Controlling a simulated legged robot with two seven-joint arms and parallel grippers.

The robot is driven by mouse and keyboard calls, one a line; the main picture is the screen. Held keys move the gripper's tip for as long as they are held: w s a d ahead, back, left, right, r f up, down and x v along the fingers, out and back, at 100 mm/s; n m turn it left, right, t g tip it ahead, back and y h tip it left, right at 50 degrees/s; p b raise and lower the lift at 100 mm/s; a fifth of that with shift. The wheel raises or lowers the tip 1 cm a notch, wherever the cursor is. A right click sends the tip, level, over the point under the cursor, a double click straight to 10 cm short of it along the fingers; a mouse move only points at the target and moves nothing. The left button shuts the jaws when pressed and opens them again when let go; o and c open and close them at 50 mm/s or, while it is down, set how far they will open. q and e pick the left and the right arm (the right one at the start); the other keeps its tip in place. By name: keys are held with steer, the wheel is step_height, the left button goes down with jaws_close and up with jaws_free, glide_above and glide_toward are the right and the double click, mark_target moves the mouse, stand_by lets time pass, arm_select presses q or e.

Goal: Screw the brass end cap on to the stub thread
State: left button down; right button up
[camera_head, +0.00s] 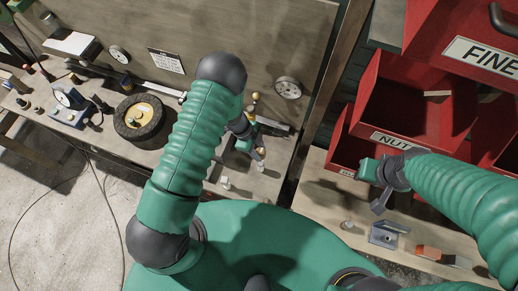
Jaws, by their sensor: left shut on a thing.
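My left arm arches over the bench, and my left gripper (250,142) hangs at its end beside a small upright fitting. It is shut on a small piece, which I take to be the brass end cap; the fingers and arm largely hide it. A brass-coloured knob (255,97) shows just above the gripper. The stub thread cannot be made out clearly at this size. My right gripper (374,184) is at the right, in front of the red drawers and above the side bench; its finger gap is unclear.
Open red drawers (378,142) stand close by my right arm. An angle bracket (384,236) and an orange-and-grey block (443,256) lie on the right bench.

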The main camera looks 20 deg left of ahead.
arm_select(q)
steer(key=b, duration=0.4)
glide_above(262, 164)
steer(key=a, duration=0.1)
step_height(262, 164, down, 7)
steer(key=shift+a+r, duration=0.1)
steer(key=shift+r, duration=0.1)
steer(key=shift+w+f+b, duration=0.1)
steer(key=shift+f+b, duration=0.55)
steer(key=shift+f, duration=0.1)
steer(key=shift+a, duration=0.1)
steer(key=shift+r, duration=0.1)
steer(key=shift+f+b, duration=0.7)
steer(key=shift+f, duration=0.5)
steer(key=c, duration=0.8)
jaws_free()
steer(key=shift+r, duration=0.1)
